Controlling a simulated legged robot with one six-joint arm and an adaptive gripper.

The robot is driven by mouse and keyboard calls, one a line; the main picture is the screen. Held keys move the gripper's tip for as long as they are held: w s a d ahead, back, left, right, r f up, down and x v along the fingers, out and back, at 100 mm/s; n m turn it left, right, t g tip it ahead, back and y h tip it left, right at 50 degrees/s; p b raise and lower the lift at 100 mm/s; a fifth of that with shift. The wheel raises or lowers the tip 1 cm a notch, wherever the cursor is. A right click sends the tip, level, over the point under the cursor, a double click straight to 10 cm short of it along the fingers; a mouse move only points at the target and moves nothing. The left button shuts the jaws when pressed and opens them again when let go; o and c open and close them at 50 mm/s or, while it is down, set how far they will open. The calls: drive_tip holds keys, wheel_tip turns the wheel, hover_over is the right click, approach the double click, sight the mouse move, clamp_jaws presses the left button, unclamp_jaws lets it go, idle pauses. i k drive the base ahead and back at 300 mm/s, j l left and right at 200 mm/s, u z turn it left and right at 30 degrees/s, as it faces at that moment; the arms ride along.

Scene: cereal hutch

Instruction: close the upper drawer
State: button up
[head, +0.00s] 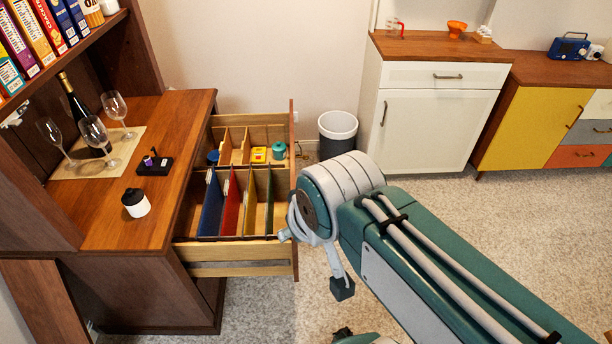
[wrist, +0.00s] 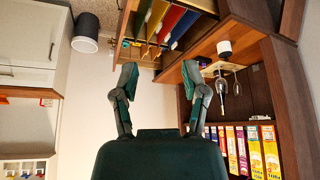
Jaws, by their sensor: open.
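The upper drawer (head: 235,250) of the brown hutch is pulled far out to the right in the head view. It holds blue, red and other upright folders (head: 232,200), with small items in compartments behind them. Its front panel stands at the right end, partly hidden by my arm. In the wrist view, which is upside down, the folders (wrist: 180,25) show at the top. My gripper (wrist: 159,75) is open there, its two fingers wide apart with nothing between them. In the head view my arm is close to the drawer front, and I cannot tell whether they touch.
The hutch top (head: 160,215) carries glasses, a bottle on a mat, a black stand and a white jar (head: 135,203). A grey bin (head: 338,134) stands beyond the drawer. A white cabinet (head: 440,110) and a yellow-doored cabinet (head: 525,130) line the wall. Carpet around is clear.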

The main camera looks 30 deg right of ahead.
sight(261, 258)
drive_tip(key=i+l, duration=0.15)
drive_tip(key=l, duration=0.2)
drive_tip(key=i+l+u, duration=0.1)
drive_tip(key=l, duration=0.3)
drive_tip(key=i+l, duration=0.15)
drive_tip(key=l, duration=0.2)
drive_tip(key=i+l, duration=0.15)
drive_tip(key=l, duration=0.25)
drive_tip(key=k+j+u, duration=0.1)
drive_tip(key=j, duration=0.2)
drive_tip(key=k+j+u, duration=0.1)
drive_tip(key=k+j, duration=0.1)
drive_tip(key=j, duration=0.1)
